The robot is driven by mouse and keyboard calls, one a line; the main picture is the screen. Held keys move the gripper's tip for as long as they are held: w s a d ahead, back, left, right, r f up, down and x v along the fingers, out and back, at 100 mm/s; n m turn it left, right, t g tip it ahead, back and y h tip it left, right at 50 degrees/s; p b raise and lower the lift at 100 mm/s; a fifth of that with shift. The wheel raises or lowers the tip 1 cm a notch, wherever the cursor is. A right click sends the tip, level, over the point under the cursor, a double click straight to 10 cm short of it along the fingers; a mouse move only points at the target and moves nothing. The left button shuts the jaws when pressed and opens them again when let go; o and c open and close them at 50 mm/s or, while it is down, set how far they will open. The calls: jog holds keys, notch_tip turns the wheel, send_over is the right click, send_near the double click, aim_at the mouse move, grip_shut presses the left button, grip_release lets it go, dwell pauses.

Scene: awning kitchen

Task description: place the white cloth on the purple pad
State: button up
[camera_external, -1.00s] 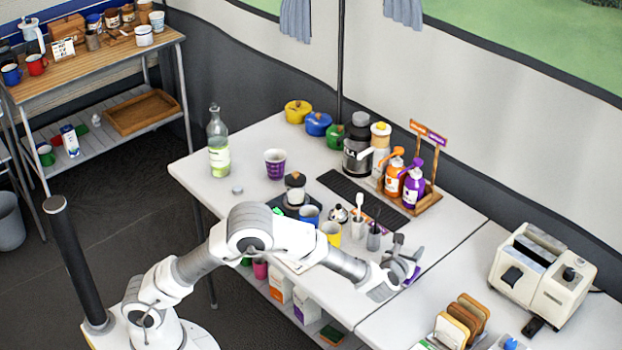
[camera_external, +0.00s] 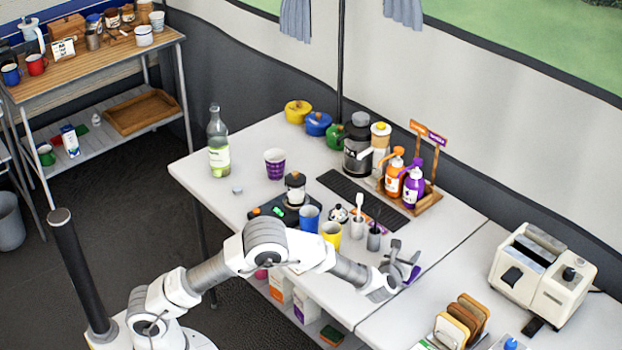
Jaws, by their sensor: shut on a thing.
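My gripper (camera_external: 405,259) is over the white table near its right-hand seam, fingers low and close to the surface. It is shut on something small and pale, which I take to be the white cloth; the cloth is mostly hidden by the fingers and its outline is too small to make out. The purple pad (camera_external: 412,275) shows as a small purple patch on the table just below and right of the fingers. The rest of the pad is covered by my gripper. I cannot tell whether the cloth touches the pad.
A grey cup (camera_external: 374,240) and a yellow mug (camera_external: 331,233) stand left of my gripper. Behind are a dark mat (camera_external: 335,182) and a wooden caddy (camera_external: 431,200) with orange and purple bottles. A toaster (camera_external: 540,275) stands to the right. The table between gripper and caddy is mostly clear.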

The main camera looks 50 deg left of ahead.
jog(key=shift+f, duration=0.2)
jog(key=o, duration=1.3)
jog(key=shift+r, duration=0.1)
jog(key=shift+r, duration=0.2)
jog(key=p+v, duration=0.2)
jog(key=v, duration=1)
jog(key=shift+p, duration=0.4)
jog(key=shift+f, duration=0.1)
